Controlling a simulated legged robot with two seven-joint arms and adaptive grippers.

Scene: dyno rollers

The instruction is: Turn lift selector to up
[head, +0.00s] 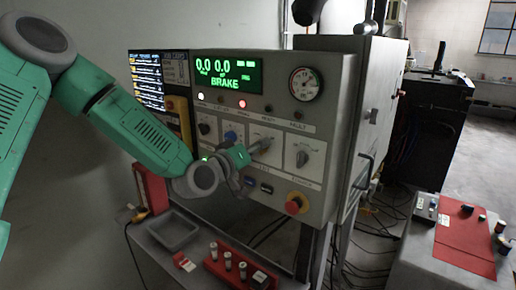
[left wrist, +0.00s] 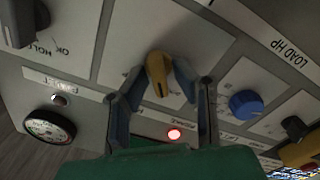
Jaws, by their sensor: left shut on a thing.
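The control panel (head: 320,125) stands in the middle of the head view. My left gripper (head: 249,152) reaches its front from the left and hides part of the selector row. In the left wrist view, the fingers of my left gripper (left wrist: 160,82) are closed around a yellow selector knob (left wrist: 157,66), one finger on each side. The knob's label is not readable, so I cannot tell its setting. My right gripper is not in view.
A grey selector (head: 303,157) and a red emergency button (head: 296,203) are right of my gripper. A green display (head: 226,73) reads BRAKE. A grey tray (head: 172,232) and red holder (head: 240,268) lie below. A red mat (head: 466,240) lies on the right table.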

